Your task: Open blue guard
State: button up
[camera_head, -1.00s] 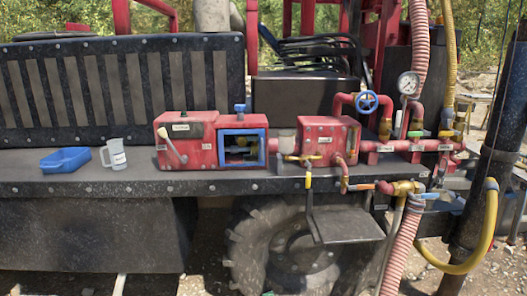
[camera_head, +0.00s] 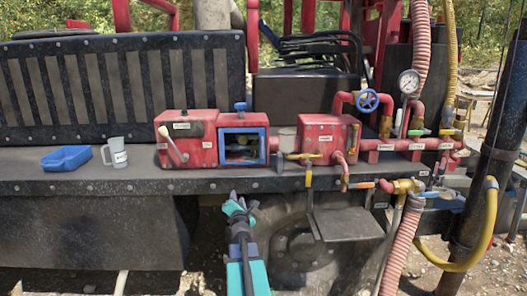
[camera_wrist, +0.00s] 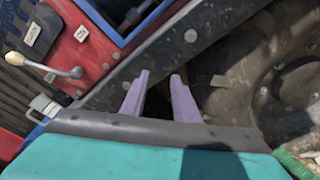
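The blue guard (camera_head: 265,146) is a square blue frame on the front right of a red box (camera_head: 186,150). Dark parts show through its opening. It looks flat against the box front; I cannot tell whether it is latched. A blue knob (camera_head: 240,107) stands on top above it. In the wrist view, part of the blue guard (camera_wrist: 98,19) shows at the top, beside the red box (camera_wrist: 62,48). My gripper (camera_head: 241,203) is below and in front of the guard, near the deck edge, apart from it. Its purple fingers (camera_wrist: 159,92) are spread with nothing between them.
A white lever (camera_head: 175,147) sticks out at the box's left. A blue tray (camera_head: 66,158) and a grey jug (camera_head: 115,153) stand on the deck further left. Red pipes and valves (camera_head: 385,145) crowd the right. The deck's front edge (camera_head: 150,187) lies close to my gripper.

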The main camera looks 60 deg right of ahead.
jog(key=s+d+r+n+t, duration=0.1)
jog(key=s+d+r+n, duration=0.3)
jog(key=r, duration=0.4)
jog(key=s+d+r+n+t, duration=0.1)
jog(key=s+d+r+n, duration=0.3)
jog(key=s+r+n, duration=0.3)
notch_tip(320, 180, up, 2)
jog(key=shift+s+y, duration=0.4)
jog(key=shift+d, duration=0.15)
jog(key=p+x, duration=0.3)
jog(key=x, duration=1)
jog(key=shift+w+d, duration=0.2)
jog(key=shift+w, duration=0.1)
jog(key=shift+r, duration=0.1)
grip_shut()
